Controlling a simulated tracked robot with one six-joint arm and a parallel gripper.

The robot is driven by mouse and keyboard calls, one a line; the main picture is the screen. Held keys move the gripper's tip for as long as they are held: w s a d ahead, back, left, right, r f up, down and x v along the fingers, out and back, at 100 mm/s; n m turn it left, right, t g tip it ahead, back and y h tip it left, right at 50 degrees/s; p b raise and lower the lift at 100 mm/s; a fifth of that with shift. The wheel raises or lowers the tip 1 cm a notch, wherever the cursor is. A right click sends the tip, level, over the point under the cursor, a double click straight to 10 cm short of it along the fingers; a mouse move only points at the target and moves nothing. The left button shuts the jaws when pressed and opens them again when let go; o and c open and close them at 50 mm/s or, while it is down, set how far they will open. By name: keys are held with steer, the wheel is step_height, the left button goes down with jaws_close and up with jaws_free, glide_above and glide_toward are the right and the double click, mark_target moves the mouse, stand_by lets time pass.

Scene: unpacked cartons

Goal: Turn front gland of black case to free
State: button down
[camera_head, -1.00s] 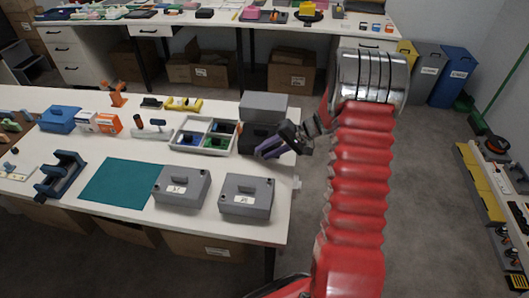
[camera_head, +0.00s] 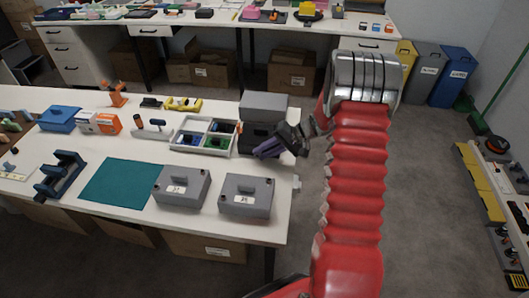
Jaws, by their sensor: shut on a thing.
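The black case (camera_head: 248,134) sits near the right end of the white table, just in front of a grey box. My gripper (camera_head: 259,153) is at its front right, its purple fingers pointing left and low against the front of the case. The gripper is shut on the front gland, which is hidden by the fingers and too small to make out. The gland's turn position cannot be seen.
A grey box (camera_head: 264,103) stands behind the black case. A divided tray (camera_head: 176,139) with blue and green contents is close on the left. Two grey cases (camera_head: 181,184) (camera_head: 245,192) stand at the table's front, beside a green mat (camera_head: 115,182).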

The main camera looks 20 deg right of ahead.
mark_target(251, 160)
steer(key=shift+s+f, duration=0.1)
steer(key=shift+f, duration=0.05)
stand_by(0.7)
